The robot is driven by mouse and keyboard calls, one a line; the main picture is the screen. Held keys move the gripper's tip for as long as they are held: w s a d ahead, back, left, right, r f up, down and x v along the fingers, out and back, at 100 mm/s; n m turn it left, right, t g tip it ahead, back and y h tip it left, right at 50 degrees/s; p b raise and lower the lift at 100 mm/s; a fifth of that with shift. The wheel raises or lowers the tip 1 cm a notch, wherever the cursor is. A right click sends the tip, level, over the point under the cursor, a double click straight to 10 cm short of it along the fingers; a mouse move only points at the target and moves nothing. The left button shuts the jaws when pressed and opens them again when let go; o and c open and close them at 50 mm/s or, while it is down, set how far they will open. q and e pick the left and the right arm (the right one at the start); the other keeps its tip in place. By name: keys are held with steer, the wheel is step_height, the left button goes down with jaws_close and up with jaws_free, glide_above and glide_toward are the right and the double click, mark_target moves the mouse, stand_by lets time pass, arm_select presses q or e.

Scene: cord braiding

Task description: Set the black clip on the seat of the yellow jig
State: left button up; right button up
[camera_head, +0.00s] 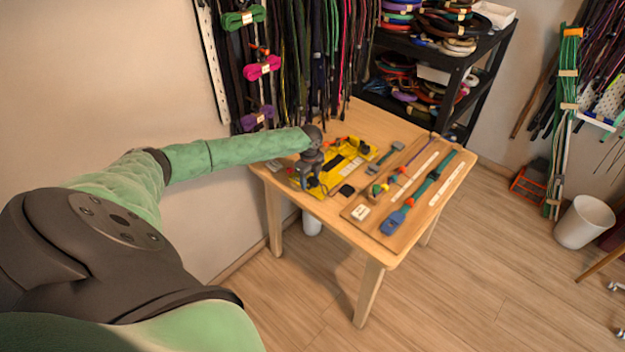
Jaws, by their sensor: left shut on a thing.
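The yellow jig (331,177) lies flat near the left side of the wooden table, with pale strips and small orange and dark parts on it. My left gripper (312,186) points down over the jig's left end. It is shut on a small dark thing, apparently the black clip; the fingers and the small scale hide most of it, and I cannot tell whether it touches the jig. A small black square (347,189) lies at the jig's front edge. My right gripper is not in view.
Right of the jig, a wooden board (408,210) on the table (357,238) holds straps, a blue buckle (392,223) and pale strips. A small white block (361,212) sits at its front left corner. Hanging cords (315,60) and a black shelf (470,75) stand behind.

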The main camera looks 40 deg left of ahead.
arm_select(q)
steer(key=shift+w+a+b, duration=0.15)
steer(key=shift+a+b, duration=0.2)
steer(key=shift+a, duration=1.65)
steer(key=shift+w+d+b, duration=0.15)
steer(key=shift+w+b, duration=0.55)
steer(key=shift+w, duration=0.95)
steer(key=shift+w+d+b, duration=0.15)
steer(key=shift+w+b, duration=0.5)
steer(key=shift+w, duration=0.95)
steer(key=shift+p, duration=0.3)
steer(key=shift+f, duration=0.1)
steer(key=shift+f, duration=0.3)
